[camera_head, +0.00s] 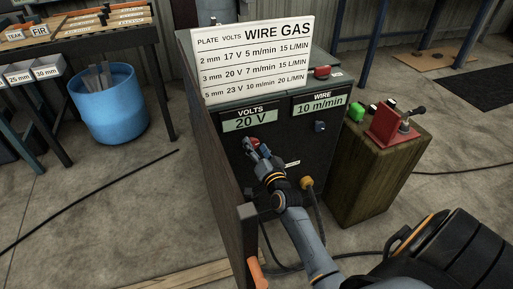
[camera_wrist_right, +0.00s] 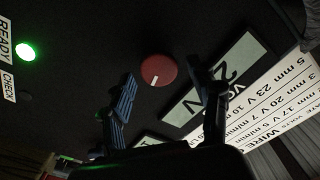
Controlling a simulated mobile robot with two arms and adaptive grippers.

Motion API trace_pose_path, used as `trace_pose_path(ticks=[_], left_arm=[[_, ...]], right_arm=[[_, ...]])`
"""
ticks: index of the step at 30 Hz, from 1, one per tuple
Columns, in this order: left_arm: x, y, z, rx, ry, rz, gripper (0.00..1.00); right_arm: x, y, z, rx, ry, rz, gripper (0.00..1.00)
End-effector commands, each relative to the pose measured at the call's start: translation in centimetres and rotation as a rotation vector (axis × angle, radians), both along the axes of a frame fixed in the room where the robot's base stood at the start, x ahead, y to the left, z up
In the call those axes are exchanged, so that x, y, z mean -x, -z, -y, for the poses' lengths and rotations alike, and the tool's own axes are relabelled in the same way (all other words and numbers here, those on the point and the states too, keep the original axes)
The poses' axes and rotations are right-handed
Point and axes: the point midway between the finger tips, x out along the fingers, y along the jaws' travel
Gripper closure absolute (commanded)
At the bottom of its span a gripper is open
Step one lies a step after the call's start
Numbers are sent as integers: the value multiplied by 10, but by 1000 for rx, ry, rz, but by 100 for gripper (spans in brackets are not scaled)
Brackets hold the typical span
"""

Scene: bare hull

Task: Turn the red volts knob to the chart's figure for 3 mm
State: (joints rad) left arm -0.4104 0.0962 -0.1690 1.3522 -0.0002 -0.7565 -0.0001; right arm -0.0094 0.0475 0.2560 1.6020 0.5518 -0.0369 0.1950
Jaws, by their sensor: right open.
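The red volts knob (camera_head: 255,142) is on the front of the dark machine, below the volts display (camera_head: 249,118), which reads 20 V. The chart (camera_head: 252,62) on top gives 20 V in its 3 mm row. My right gripper (camera_head: 258,149) is in front of the knob and partly hides it. In the right wrist view the round red knob (camera_wrist_right: 159,70), with a white mark on its rim, shows between the tips of my open right gripper (camera_wrist_right: 161,74). I cannot tell whether the fingers touch it. My left gripper is out of view.
The wire display (camera_head: 319,103) reads 10 m/min, with a dark knob (camera_head: 320,127) below it. A green lamp (camera_wrist_right: 26,52) beside a READY label is lit. A wooden block (camera_head: 375,175) with a red fixture stands right of the machine. A blue bin (camera_head: 110,115) stands left.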

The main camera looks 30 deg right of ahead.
Motion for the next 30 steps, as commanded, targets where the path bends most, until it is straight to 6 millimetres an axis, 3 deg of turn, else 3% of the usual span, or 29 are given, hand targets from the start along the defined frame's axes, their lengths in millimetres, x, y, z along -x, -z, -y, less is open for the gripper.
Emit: trace_pose_path(ticks=[7, 21, 30], left_arm=[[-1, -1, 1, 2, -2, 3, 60], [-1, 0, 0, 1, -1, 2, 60], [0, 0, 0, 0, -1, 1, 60]], right_arm=[[9, 1, -3, -1, -1, -2, 39], [98, 2, -23, 0, 0, -4, 39], [117, 0, -28, 0, 0, 0, 39]])
